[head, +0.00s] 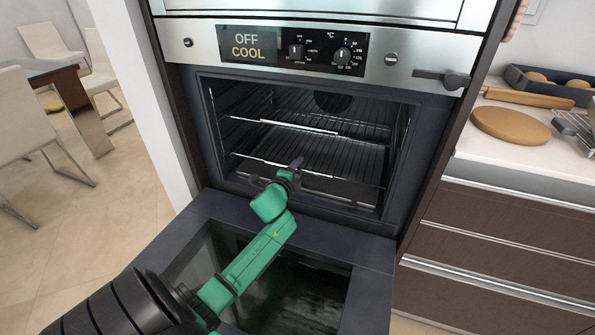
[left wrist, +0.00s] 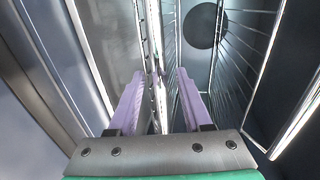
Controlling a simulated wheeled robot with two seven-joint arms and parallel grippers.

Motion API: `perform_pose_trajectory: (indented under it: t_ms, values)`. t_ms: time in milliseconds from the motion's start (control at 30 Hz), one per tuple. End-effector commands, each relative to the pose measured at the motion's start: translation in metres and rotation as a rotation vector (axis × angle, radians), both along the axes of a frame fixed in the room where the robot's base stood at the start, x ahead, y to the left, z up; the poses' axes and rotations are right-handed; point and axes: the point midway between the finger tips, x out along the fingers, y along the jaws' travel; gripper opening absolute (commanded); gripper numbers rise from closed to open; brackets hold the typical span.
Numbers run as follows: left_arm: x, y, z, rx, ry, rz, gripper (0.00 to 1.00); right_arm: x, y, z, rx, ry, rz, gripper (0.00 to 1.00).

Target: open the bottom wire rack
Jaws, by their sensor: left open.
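The oven (head: 206,130) has its door (head: 372,258) folded down, with a dark glass inner panel. Two wire racks sit inside. The bottom wire rack (head: 340,158) lies within the cavity, below the top rack. My left gripper (head: 297,164) reaches over the lowered door to the front edge of the bottom rack. In the left wrist view its purple fingers (left wrist: 160,76) are apart, and a bright rack bar (left wrist: 155,40) runs between them. I cannot tell whether either finger touches it. My gripper and wrist hide part of the rack's front. My right gripper is not in view.
The top wire rack (head: 300,126) sits just above my gripper. The control panel (head: 292,49) reads OFF and COOL. At right is a counter (head: 500,150) with a round board (head: 511,125) and a tray (head: 550,87). Chairs and a table stand at left.

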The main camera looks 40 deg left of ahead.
Motion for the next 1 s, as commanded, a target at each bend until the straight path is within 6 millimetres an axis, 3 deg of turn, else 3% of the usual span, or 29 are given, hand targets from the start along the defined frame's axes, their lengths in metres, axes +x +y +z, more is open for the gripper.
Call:
perform_pose_trajectory:
  t_ms: [67, 133, 200, 233, 1000]
  values:
    - [-0.0002, -0.0002, 0.0003, 0.0, 0.0, 0.0, 0.49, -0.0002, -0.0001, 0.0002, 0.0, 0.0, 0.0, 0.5]
    - [-0.0003, -0.0002, 0.0003, 0.0, 0.0, 0.0, 0.3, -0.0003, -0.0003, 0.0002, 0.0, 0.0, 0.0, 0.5]
    - [-0.0004, -0.0002, 0.0003, 0.0, 0.0, 0.0, 0.04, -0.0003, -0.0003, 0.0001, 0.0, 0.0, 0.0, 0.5]
    - [-0.0004, -0.0002, 0.0003, 0.0, 0.0, 0.0, 0.0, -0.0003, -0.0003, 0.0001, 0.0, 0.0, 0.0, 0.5]
    - [-0.0006, -0.0005, 0.0, -0.001, 0.0, -0.001, 0.0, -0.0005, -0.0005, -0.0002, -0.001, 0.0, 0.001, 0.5]
